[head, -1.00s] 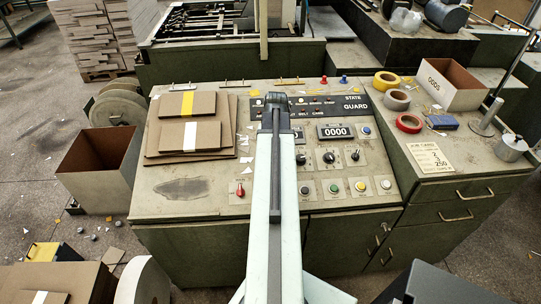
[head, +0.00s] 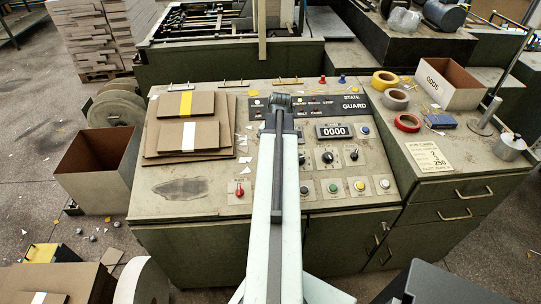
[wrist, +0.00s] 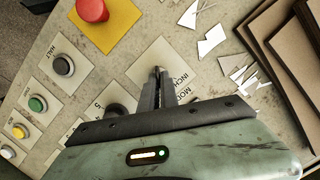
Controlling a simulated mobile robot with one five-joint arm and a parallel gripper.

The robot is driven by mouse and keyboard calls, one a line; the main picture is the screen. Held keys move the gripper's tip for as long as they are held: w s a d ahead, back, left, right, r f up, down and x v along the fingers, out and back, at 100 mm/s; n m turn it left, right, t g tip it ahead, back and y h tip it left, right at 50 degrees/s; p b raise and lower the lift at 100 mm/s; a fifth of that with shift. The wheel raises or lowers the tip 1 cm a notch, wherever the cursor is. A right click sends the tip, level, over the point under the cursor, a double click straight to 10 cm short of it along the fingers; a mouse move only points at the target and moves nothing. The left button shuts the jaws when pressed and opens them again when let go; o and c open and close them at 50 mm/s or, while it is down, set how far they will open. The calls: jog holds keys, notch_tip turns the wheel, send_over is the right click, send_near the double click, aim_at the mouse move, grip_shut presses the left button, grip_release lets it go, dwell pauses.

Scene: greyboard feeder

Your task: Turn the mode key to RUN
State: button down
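My gripper (wrist: 157,74) shows in the wrist view with its two dark fingers close together, pointing down at a pale label plate (wrist: 143,62) on the panel. The words INCH and MODE are partly readable beside the fingers. A small brownish bit shows at the fingertips, but the mode key itself is hidden by them. I cannot tell whether the fingers hold it. In the head view my arm covers the gripper and this part of the control panel (head: 215,203). The RUN marking is not readable.
A red button (wrist: 92,9) on a yellow plate and a dark HALT button (wrist: 63,65) lie close to the gripper. A dark knob (wrist: 117,109) is partly covered by the gripper body. Paper scraps (wrist: 212,38) and stacked boards (head: 160,143) lie beside the plate.

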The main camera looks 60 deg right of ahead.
jog(key=c, duration=1.6)
grip_release()
jog(key=shift+s+d, duration=0.15)
jog(key=shift+d, duration=0.05)
jog(key=shift+a, duration=0.1)
jog(key=shift+r, duration=0.1)
jog(key=r+p, duration=0.5)
jog(key=s+r+p, duration=0.1)
jog(key=r+p, duration=0.1)
jog(key=shift+r+p, duration=0.3)
jog(key=shift+p, duration=0.05)
jog(key=shift+w, duration=0.15)
